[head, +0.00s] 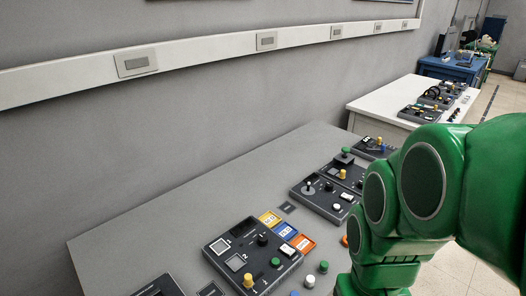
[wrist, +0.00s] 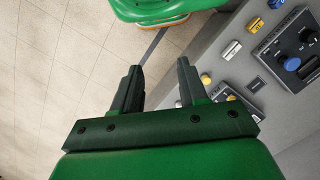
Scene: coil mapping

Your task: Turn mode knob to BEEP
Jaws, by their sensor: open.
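In the wrist view my gripper (wrist: 158,72) is open and empty, with its dark fingers apart over the table's edge and the floor. A dark control panel (wrist: 272,46) lies to the right of the fingers, apart from them. It carries a blue knob (wrist: 291,64) and a black knob (wrist: 308,35). In the head view a dark panel (head: 221,261) near the front of the grey table has a black knob (head: 263,240). No BEEP label is legible, and I cannot tell which knob is the mode knob. My green arm hides part of the table at right.
The grey table (head: 150,235) holds more panels (head: 318,199) toward the back. Loose coloured pieces (head: 309,281) stand by the front panel. A white table (head: 372,101) and a blue one (head: 440,70) stand beyond. The table's left part is clear.

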